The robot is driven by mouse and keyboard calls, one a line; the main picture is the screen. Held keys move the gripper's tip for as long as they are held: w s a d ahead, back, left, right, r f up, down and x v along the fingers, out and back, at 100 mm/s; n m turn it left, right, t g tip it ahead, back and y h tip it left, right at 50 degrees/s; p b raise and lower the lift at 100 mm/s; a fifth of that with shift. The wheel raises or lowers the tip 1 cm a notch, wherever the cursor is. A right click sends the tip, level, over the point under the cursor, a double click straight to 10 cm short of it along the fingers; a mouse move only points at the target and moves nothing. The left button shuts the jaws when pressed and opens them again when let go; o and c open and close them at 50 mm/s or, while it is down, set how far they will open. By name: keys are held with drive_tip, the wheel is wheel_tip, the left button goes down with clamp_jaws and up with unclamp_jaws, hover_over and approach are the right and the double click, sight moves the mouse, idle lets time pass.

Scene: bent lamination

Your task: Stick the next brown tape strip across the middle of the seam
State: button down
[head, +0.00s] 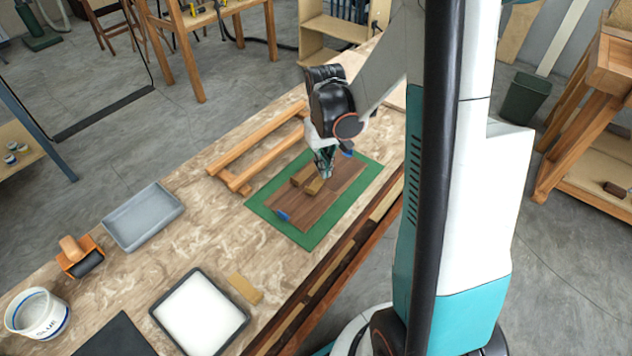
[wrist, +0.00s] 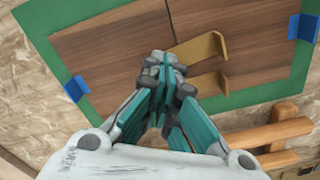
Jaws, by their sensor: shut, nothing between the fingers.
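Two dark brown wood sheets (head: 325,200) lie side by side on a green mat (head: 310,240); the wrist view shows their grain (wrist: 115,55). Blue tape sits at both ends, at the near left (head: 282,215) and the far right (head: 347,153). Two tan-brown strips rest at the middle, an upper one (wrist: 200,48) with a raised, bent end and a lower one (wrist: 208,83). My gripper (wrist: 160,68) is shut and empty over the middle (head: 324,174), beside the strips' left ends. The fingers hide part of the seam and strips, so contact is unclear.
A loose tan strip (head: 245,288) lies on the bench near a white-filled tray (head: 200,318). Wooden bars (head: 255,150) lie behind the mat.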

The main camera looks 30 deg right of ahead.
drive_tip(key=shift+r+p, duration=1.8)
drive_tip(key=shift+r, duration=1)
